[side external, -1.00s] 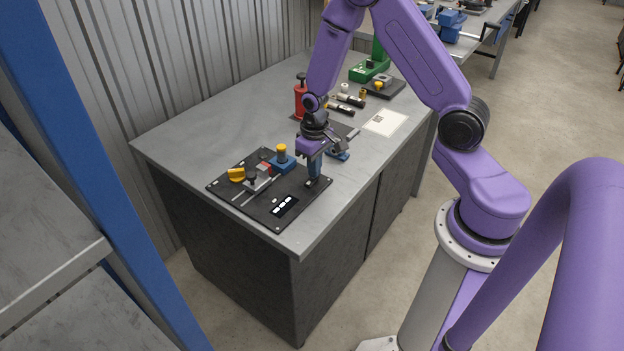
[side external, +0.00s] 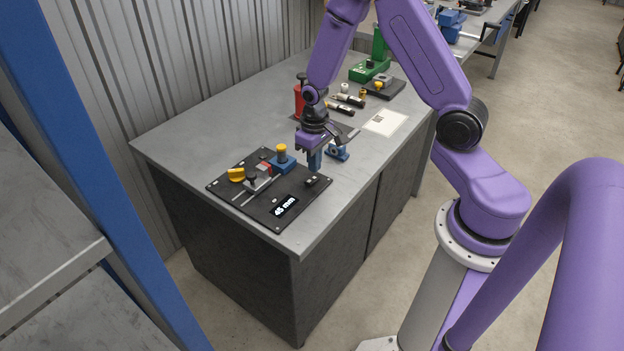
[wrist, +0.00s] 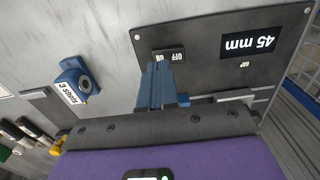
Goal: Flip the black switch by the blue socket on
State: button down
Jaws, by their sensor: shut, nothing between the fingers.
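The black switch (side external: 312,181) sits near the right corner of the black panel (side external: 240,199). In the wrist view the switch (wrist: 165,54) has ON and OFF labels beside it; which way its rocker tilts is too small to tell. The panel's display (side external: 285,206) reads 45 mm. My gripper (side external: 314,168) is shut and empty, its blue fingers pointing down just above and behind the switch. In the wrist view the fingertips (wrist: 156,68) partly cover the ON label. A blue socket (side external: 338,153) with a round hole stands on the bench to the right of my gripper.
A red bottle-like object (side external: 299,97) and several small cylinders lie farther back. The bench's front right is clear.

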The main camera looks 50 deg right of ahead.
aim_at(314, 178)
notch_tip(314, 178, up, 5)
jog(key=shift+f, duration=0.2)
dwell(0.4)
jog(key=s+a+r+n, duration=0.6)
jog(key=s+a+r, duration=0.2)
jog(key=s+a, duration=0.2)
jog(key=s+r+n, duration=0.2)
jog(key=s+n, duration=0.1)
jog(key=s, duration=0.4)
jog(key=s+a+r+n, duration=0.1)
jog(key=s+r+n, duration=0.2)
jog(key=s, duration=0.5)
jog(key=shift+a+r+n, duration=0.2)
jog(key=shift+a+n, duration=0.05)
jog(key=shift+n, duration=0.05)
